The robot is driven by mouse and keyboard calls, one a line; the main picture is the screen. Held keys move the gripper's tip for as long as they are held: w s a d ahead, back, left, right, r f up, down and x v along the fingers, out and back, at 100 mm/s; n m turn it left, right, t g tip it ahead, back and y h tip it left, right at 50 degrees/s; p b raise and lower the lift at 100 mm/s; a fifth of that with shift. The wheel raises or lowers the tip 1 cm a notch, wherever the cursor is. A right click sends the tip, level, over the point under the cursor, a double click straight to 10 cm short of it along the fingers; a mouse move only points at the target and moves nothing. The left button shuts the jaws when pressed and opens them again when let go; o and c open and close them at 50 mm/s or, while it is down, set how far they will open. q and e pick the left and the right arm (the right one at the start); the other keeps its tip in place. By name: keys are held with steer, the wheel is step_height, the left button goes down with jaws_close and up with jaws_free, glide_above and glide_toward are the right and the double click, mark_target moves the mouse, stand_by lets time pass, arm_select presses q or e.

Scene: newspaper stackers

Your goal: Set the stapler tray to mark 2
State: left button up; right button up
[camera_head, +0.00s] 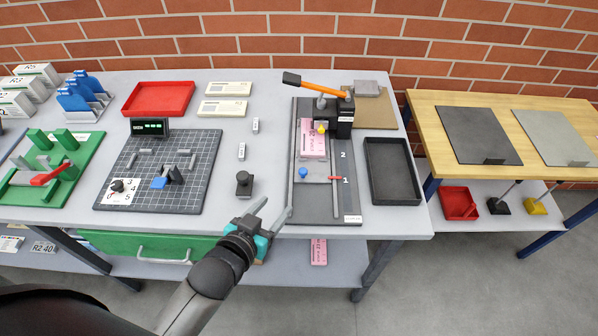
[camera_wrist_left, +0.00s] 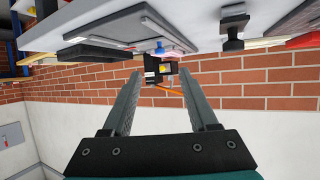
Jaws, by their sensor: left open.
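The stapler station is a dark base plate (camera_head: 349,205) on the grey table. A black stapler (camera_head: 339,122) with an orange lever (camera_head: 315,86) stands at its back. The grey stapler tray (camera_head: 313,166) lies in front, with a blue knob (camera_head: 303,172) and a pink paper (camera_head: 313,143) reaching toward the stapler. A red pointer (camera_head: 335,178) at the tray's right is beside mark 1; mark 2 (camera_head: 342,155) is farther back. My left gripper (camera_head: 275,207) is open and empty, front-left of the station, apart from the knob. The left wrist view shows its spread fingers (camera_wrist_left: 165,82). My right gripper is not in view.
A black stamp-like object (camera_head: 244,184) stands just left of the station. A black tray (camera_head: 393,170) lies to its right. A gridded board (camera_head: 135,166) and a red tray (camera_head: 159,99) are farther left. A green drawer (camera_head: 150,246) hangs under the table edge.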

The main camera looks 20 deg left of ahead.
arm_select(q)
steer(key=b, duration=0.2)
glide_toward(302, 172)
steer(key=x, duration=0.8)
steer(key=shift+w+f, duration=0.1)
steer(key=shift+w, duration=0.05)
jaws_close()
stand_by(0.5)
stand_by(1.0)
